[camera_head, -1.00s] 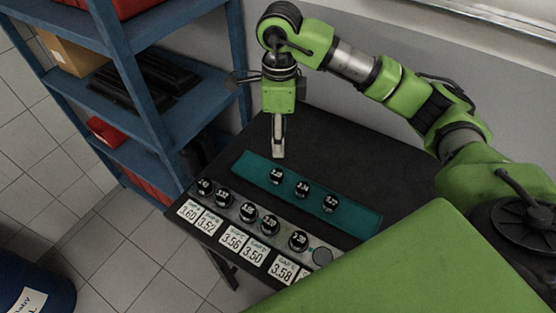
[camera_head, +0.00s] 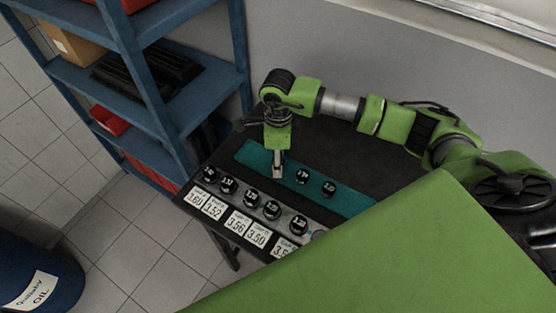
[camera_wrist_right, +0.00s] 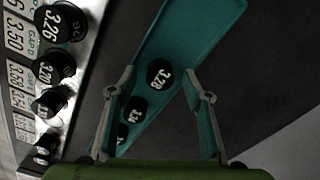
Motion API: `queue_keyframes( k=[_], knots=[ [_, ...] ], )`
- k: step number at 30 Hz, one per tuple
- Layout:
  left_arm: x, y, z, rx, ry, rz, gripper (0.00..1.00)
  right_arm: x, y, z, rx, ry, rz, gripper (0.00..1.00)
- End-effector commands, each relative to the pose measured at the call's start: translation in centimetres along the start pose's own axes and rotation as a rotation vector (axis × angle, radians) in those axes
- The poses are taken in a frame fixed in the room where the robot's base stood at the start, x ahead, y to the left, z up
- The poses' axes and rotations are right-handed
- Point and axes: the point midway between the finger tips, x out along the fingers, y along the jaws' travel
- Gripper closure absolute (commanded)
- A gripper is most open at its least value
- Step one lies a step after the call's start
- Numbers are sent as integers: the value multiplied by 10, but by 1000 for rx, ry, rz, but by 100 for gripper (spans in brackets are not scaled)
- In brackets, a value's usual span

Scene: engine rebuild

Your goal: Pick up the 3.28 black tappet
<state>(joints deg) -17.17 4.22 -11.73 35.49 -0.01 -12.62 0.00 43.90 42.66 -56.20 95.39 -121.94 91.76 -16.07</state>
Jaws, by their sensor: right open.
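The black tappet marked 3.28 (camera_wrist_right: 160,73) stands on the teal mat (camera_wrist_right: 185,35), seen in the right wrist view between the spread fingers of my right gripper (camera_wrist_right: 160,85). The fingers appear apart from it. In the head view my right gripper (camera_head: 278,170) points down over the left part of the teal mat (camera_head: 350,199) and hides most or all of this tappet. Two other black tappets stand to its right on the mat, a middle one (camera_head: 303,177) and a right one (camera_head: 328,188). My left gripper is not in view.
A row of several black tappets (camera_head: 251,198) stands along the table's front edge, above white number cards (camera_head: 238,223). A blue shelf (camera_head: 160,110) stands left of the black table (camera_head: 340,150). The table behind the mat is clear.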

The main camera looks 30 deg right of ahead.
Motion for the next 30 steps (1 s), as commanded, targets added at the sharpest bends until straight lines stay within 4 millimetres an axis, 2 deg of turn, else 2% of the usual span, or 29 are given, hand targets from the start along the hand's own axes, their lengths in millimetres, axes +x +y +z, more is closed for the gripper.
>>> queue_keyframes(
  k=[7,12,24,30],
  knots=[
    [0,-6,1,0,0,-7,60,2,0,0,-1,-1,-2,54],
    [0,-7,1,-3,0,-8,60,2,0,0,-1,-1,-1,96],
    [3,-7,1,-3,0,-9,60,0,-1,0,0,-1,-2,96],
    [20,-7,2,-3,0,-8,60,-19,-2,1,-3,-5,-7,96]
  ],
)
